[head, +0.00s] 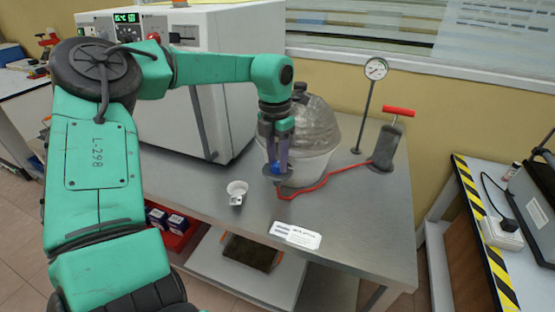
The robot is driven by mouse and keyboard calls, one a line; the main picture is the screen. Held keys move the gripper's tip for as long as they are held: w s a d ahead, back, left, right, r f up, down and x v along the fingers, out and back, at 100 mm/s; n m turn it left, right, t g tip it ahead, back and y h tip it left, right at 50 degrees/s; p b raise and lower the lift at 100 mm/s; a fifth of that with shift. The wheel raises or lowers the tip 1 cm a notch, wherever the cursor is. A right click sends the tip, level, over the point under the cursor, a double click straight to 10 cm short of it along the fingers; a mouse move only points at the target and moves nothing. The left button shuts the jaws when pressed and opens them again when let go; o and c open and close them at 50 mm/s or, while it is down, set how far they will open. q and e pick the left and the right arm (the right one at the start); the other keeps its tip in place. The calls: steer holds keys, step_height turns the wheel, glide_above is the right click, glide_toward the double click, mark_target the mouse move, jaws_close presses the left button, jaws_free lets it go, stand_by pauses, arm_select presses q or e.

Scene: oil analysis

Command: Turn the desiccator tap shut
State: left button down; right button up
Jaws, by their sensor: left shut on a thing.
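The desiccator (319,125) is a round vessel with a grey translucent dome lid and a pale lower bowl, standing on the metal bench. Its tap (276,169) shows as a small blue piece at the front left of the bowl, partly hidden by my fingers. My left gripper (277,165) points down from above and is shut on the tap. A red hose (318,187) runs from beside the tap to the hand pump. The tap's exact angle is hard to tell. My right gripper is not in view.
A hand pump (387,147) with a red handle and a dial gauge (375,69) on a stand are right of the desiccator. A white oven (215,50) stands behind left.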

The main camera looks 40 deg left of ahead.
mark_target(275, 162)
arm_select(q)
steer(key=shift+w+r, duration=0.1)
steer(key=shift+r, duration=0.05)
stand_by(0.3)
steer(key=c, duration=0.7)
jaws_free()
steer(key=shift+o, duration=0.9)
step_height(275, 162, up, 14)
steer(key=shift+a+r, duration=0.25)
steer(key=shift+a, duration=0.1)
